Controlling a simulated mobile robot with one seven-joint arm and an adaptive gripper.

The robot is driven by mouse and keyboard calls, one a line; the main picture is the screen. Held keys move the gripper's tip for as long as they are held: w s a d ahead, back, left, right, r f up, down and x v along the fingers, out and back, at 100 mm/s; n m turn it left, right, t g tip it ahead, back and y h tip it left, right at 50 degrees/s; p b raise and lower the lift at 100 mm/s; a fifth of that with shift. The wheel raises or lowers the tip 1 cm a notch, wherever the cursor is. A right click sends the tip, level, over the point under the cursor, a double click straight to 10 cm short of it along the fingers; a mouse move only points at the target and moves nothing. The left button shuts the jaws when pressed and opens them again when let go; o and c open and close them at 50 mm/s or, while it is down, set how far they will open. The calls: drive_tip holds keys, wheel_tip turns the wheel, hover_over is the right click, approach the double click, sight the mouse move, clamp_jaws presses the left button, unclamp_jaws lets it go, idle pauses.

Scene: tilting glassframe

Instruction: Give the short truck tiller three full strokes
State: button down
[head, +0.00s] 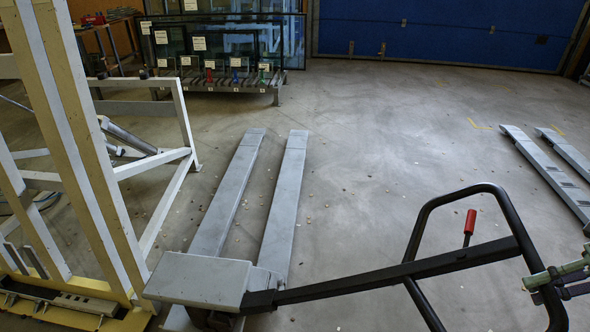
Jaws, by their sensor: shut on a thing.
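A grey pallet truck stands in the middle, its two forks (284,200) pointing away from me and its grey body (198,280) near the bottom edge. Its black tiller (400,272) slopes low from the body toward the right and ends in a black loop handle (421,222). A small red-gripped lever (470,221) stands up inside the loop. My gripper (546,280) is at the right edge, shut on the right side of the loop handle. The rest of my arm is out of the frame.
A pale tilting frame (95,150) stands close on the left, with a yellow base. Another pair of grey forks (548,170) lies at the right. A rack with glass panes (225,78) stands at the back. Small bits litter the open floor between.

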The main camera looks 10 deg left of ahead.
drive_tip(key=d+f, duration=0.6)
drive_tip(key=f, duration=0.4)
drive_tip(key=shift+d+f, duration=0.2)
drive_tip(key=shift+d, duration=0.1)
drive_tip(key=a+r+p, duration=0.1)
drive_tip(key=r, duration=0.2)
drive_tip(key=a+r+p, duration=0.1)
drive_tip(key=a+r, duration=0.1)
drive_tip(key=r, duration=0.1)
drive_tip(key=a+r+p, duration=0.2)
drive_tip(key=r, duration=0.1)
drive_tip(key=shift+a, duration=0.2)
drive_tip(key=a+r, duration=0.6)
drive_tip(key=r, duration=0.1)
drive_tip(key=shift+r, duration=0.4)
drive_tip(key=shift+a, duration=0.1)
